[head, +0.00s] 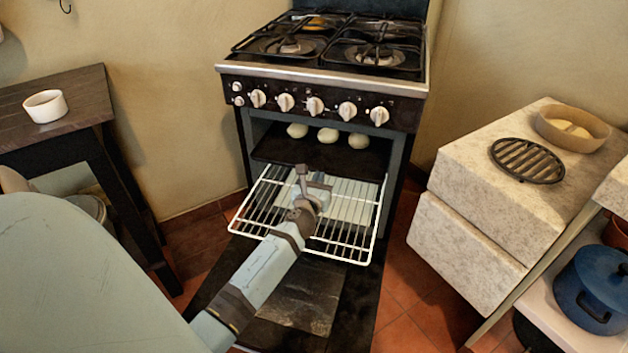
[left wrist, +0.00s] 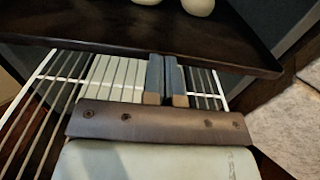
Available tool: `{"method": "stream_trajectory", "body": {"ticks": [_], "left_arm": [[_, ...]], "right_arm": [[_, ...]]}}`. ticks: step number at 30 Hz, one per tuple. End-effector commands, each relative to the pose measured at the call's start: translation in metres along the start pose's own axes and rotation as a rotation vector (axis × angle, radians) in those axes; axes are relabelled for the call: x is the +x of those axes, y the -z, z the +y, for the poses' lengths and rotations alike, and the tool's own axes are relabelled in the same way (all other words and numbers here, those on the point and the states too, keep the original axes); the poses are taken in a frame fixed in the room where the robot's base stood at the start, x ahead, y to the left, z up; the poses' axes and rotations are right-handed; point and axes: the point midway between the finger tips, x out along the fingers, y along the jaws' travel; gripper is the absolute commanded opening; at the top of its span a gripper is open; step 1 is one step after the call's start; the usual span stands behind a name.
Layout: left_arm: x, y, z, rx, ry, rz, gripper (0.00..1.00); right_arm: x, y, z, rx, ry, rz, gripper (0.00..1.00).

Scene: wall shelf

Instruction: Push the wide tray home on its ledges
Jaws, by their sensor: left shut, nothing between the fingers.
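The wide tray (head: 282,152) is a dark, flat tray inside the oven, with three pale round buns on it. Its dark front edge also shows across the left wrist view (left wrist: 95,42). My left gripper (head: 302,172) is shut and empty, in front of the tray's front edge and above the wire rack. In the left wrist view its two fingers (left wrist: 165,62) lie side by side, tips at the tray's edge; I cannot tell whether they touch. The side ledges are hidden. My right gripper is not in view.
A white wire rack (head: 345,247) sticks out of the oven below the tray. The oven door (head: 300,305) hangs open beneath it. Burners (head: 290,45) with grates are above. A stone counter (head: 490,180) stands right, a dark table (head: 75,100) left.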

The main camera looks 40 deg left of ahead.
Motion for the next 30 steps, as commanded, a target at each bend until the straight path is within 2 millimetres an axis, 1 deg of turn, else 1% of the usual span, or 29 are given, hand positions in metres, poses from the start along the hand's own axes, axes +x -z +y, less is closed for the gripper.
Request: {"method": "stream_trajectory", "body": {"ticks": [3,14,17,20,23,24,27,30], "left_arm": [[0.007,0.000,0.000,0.000,0.000,0.000,0.00],[0.009,0.000,0.000,0.000,0.000,0.000,0.00],[0.016,-0.001,0.000,0.000,0.001,-0.001,0.00],[0.036,-0.002,0.000,0.003,0.001,-0.003,0.00],[0.066,-0.001,0.001,0.004,0.001,-0.003,0.00],[0.078,-0.001,0.001,0.004,0.000,-0.003,0.00],[0.104,0.000,0.001,0.003,-0.001,-0.003,0.00],[0.123,0.001,0.001,0.001,-0.001,-0.001,0.00]], "right_arm": [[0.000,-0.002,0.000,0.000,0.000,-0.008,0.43],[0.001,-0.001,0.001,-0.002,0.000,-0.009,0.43],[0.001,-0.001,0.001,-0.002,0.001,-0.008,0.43],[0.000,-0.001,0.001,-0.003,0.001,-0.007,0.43],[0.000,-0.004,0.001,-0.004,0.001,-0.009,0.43],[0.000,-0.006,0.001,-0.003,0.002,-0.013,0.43],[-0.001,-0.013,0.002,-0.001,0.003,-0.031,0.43],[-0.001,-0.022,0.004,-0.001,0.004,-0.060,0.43]]}}
